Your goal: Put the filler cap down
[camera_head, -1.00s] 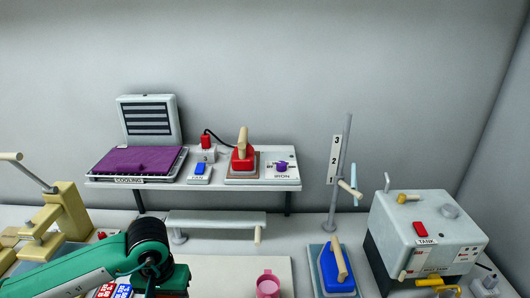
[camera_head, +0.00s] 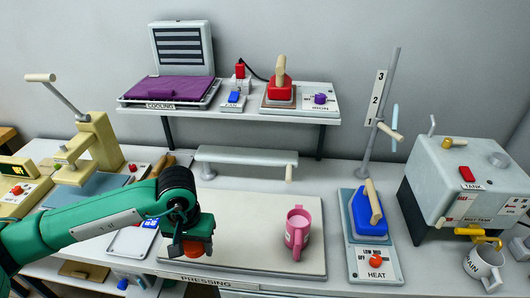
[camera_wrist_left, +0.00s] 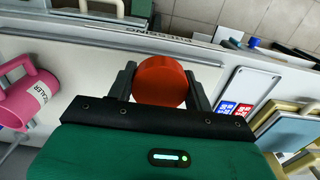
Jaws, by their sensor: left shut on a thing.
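The filler cap is a round orange-red cap, seen in the left wrist view (camera_wrist_left: 160,82) between the two dark fingers. My left gripper (camera_head: 193,247) is shut on it. In the head view the orange-red cap (camera_head: 192,249) shows below the green gripper, over the left part of the pale pressing board (camera_head: 255,258). I cannot tell whether the cap touches the board. The grey tank (camera_head: 455,182) stands at the right, with a round grey feature on top. My right gripper is not in view.
A pink mug (camera_head: 298,232) stands on the board right of my left gripper. A blue iron (camera_head: 366,213) is on its heat base further right. A white drain mug (camera_head: 484,266) sits under the yellow tap. The board between cap and pink mug is clear.

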